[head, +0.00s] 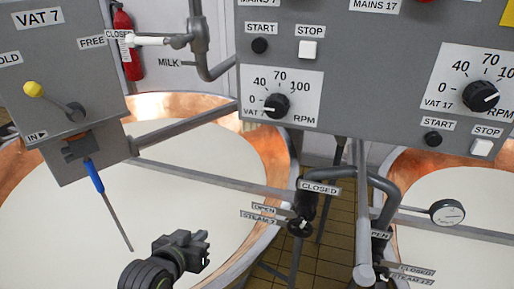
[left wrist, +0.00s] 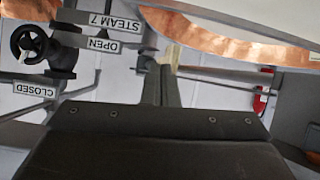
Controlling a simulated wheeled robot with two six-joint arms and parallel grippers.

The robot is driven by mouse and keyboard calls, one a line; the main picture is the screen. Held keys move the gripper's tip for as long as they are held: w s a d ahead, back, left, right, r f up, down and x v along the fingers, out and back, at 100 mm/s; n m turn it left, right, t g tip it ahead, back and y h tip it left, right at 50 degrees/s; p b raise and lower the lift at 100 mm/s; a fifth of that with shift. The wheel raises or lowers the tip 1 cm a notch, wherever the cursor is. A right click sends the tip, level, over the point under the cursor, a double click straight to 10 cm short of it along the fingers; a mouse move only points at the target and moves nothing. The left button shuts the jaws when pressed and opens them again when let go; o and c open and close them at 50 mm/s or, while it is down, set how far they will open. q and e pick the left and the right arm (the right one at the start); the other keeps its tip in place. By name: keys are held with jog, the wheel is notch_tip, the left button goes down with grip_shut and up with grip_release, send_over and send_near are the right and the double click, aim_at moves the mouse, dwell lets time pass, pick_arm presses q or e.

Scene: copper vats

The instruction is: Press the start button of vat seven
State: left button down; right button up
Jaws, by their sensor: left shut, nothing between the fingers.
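The black start button of vat seven (head: 260,46) is on the grey control panel (head: 340,125), under a START label. The white stop button (head: 308,50) is to its right. The VAT 7 speed dial (head: 277,105) is below them, with its pointer near 0. My left gripper (head: 198,243) is shut and empty, low in the head view over the milk-filled vat. It is well below and left of the start button and touches nothing that I can see. Its fingers also show in the left wrist view (left wrist: 166,75). My right gripper is not in view.
The copper vat (head: 270,160) has a steam valve (head: 300,226) at its right rim. A blue-handled thermometer (head: 94,176) hangs at the left. A second start button (head: 432,138) belongs to the VAT 17 side. Pipes (head: 325,175) run below the panel.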

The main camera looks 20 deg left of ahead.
pick_arm(q)
jog(key=w+d+r+t+h, duration=0.1)
jog(key=w+d+r+t, duration=0.1)
jog(key=r, duration=0.5)
jog(key=w+d+r+t+h, duration=0.1)
jog(key=w+d+r+t, duration=0.15)
jog(key=r, duration=0.35)
jog(key=w+d+r+t+h, duration=0.1)
jog(key=w+r+t, duration=0.15)
jog(key=r, duration=0.45)
jog(key=m+t+h, duration=0.1)
jog(key=t+h, duration=0.5)
send_near(259, 46)
jog(key=s+d+r, duration=0.2)
jog(key=s+r, duration=0.4)
jog(key=shift+s+a+f, duration=0.1)
jog(key=shift+s+a, duration=0.1)
jog(key=shift+w, duration=0.1)
jog(key=shift+w+d+b, duration=0.15)
jog(key=shift+w+b, duration=0.2)
jog(key=shift+w, duration=4)
jog(key=shift+w, duration=0.15)
jog(key=shift+w, duration=0.25)
